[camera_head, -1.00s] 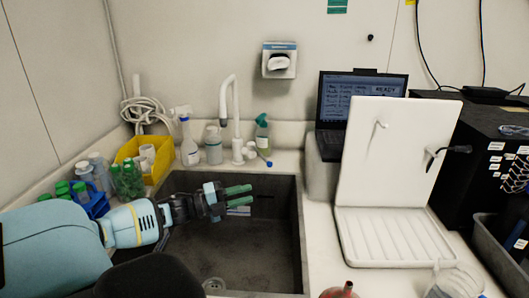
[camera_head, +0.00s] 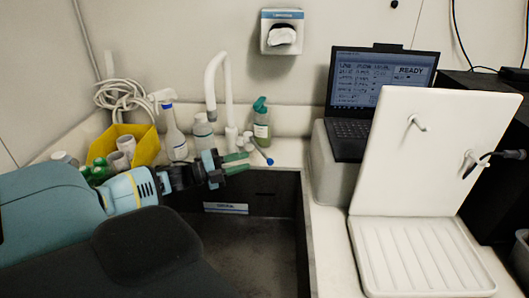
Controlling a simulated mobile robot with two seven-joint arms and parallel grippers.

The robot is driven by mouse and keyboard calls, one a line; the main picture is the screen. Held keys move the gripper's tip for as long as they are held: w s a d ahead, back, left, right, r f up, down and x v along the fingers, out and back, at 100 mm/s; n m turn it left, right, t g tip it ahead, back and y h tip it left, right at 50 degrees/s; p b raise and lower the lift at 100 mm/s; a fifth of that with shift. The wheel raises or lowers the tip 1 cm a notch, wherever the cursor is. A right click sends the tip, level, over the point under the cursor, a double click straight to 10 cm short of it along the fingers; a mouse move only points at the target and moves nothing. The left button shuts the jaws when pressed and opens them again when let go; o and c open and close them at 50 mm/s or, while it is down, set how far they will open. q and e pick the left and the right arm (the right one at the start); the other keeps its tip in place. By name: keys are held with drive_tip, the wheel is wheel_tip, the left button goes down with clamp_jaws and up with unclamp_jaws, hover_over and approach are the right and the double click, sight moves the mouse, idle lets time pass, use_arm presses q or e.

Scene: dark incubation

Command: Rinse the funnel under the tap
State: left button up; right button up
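The white gooseneck tap (camera_head: 228,90) stands on the counter behind the dark sink (camera_head: 255,245). A thin lever with a blue tip (camera_head: 262,153) sticks out to the right of the tap's base. My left gripper (camera_head: 238,163) reaches in from the left over the back of the sink, below and in front of the tap. Its two green fingers are a little apart, with nothing visible between them. I see no funnel in the current view. My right gripper is not in view.
A spray bottle (camera_head: 173,132), a white bottle (camera_head: 203,138) and a green-topped bottle (camera_head: 261,122) stand around the tap. A yellow bin (camera_head: 146,148) is at left. A laptop (camera_head: 378,85) and a white draining rack (camera_head: 435,150) stand right of the sink.

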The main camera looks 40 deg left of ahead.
sight(265, 154)
use_arm(q)
drive_tip(key=shift+d+r, duration=0.1)
drive_tip(key=shift+d, duration=0.05)
drive_tip(key=shift+b+x, duration=0.3)
drive_tip(key=shift+x, duration=3.5)
clamp_jaws()
